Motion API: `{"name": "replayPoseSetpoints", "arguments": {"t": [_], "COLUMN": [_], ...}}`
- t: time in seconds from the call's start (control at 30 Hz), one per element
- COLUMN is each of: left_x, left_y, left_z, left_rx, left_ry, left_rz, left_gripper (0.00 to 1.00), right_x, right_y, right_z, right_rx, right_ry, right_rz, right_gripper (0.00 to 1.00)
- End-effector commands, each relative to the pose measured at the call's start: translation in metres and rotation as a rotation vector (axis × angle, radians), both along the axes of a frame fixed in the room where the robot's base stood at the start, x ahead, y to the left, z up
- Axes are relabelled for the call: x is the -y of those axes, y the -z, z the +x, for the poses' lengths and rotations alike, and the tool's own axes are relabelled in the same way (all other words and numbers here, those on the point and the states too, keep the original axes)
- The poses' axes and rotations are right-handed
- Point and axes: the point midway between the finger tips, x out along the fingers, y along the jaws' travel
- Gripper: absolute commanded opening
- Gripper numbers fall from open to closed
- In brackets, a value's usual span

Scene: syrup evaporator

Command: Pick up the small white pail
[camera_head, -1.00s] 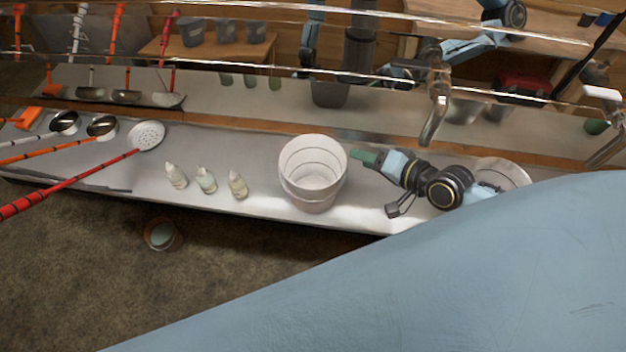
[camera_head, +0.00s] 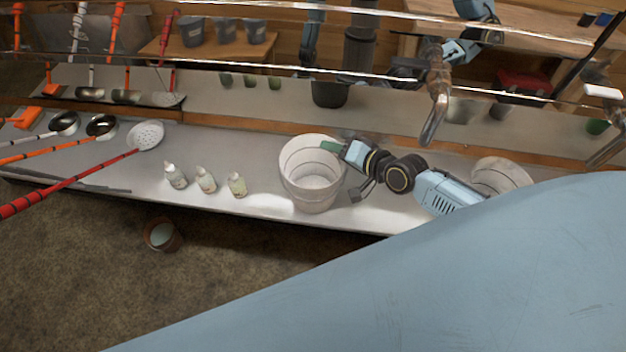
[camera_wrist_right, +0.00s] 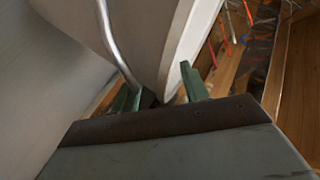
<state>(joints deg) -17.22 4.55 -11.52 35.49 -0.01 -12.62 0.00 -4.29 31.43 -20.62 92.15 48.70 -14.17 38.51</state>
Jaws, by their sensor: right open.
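A white pail (camera_head: 312,190) stands upright and open-topped on the steel counter, in the middle of the head view. My right gripper (camera_head: 337,148) is at the right side of its rim, with green fingertips at the rim's edge. In the right wrist view my right gripper (camera_wrist_right: 166,92) is open, and the pail's white wall (camera_wrist_right: 150,30) reaches down between the green fingers. Whether the fingers touch the wall cannot be told. A thin metal rod, perhaps the pail's handle, runs down near the left finger. My left gripper is not in view.
Three small bottles (camera_head: 206,180) stand left of the pail. Long-handled ladles and a skimmer (camera_head: 147,135) lie farther left. Another white container (camera_head: 500,174) is partly hidden behind my right arm. A metal spout (camera_head: 436,112) hangs above the counter.

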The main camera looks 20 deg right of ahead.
Motion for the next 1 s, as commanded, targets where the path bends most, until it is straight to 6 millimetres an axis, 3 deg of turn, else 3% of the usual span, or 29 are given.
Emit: {"name": "replayPoseSetpoints", "arguments": {"t": [0.07, 0.4, 1.0], "left_x": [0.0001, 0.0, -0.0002], "left_y": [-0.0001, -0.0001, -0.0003], "left_z": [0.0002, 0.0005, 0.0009], "left_rx": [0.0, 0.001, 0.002], "left_ry": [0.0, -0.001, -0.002], "left_rz": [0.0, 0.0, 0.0], "left_gripper": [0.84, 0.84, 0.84], "right_x": [0.0001, 0.0001, 0.0003], "right_y": [-0.0003, -0.0007, -0.0017], "right_z": [-0.0002, -0.0001, 0.0004], "right_rx": [0.0, 0.0, 0.003], "right_ry": [0.0, 0.0, 0.001], "right_rz": [0.0, 0.001, 0.002], "right_gripper": [0.44, 0.0, 0.0]}}
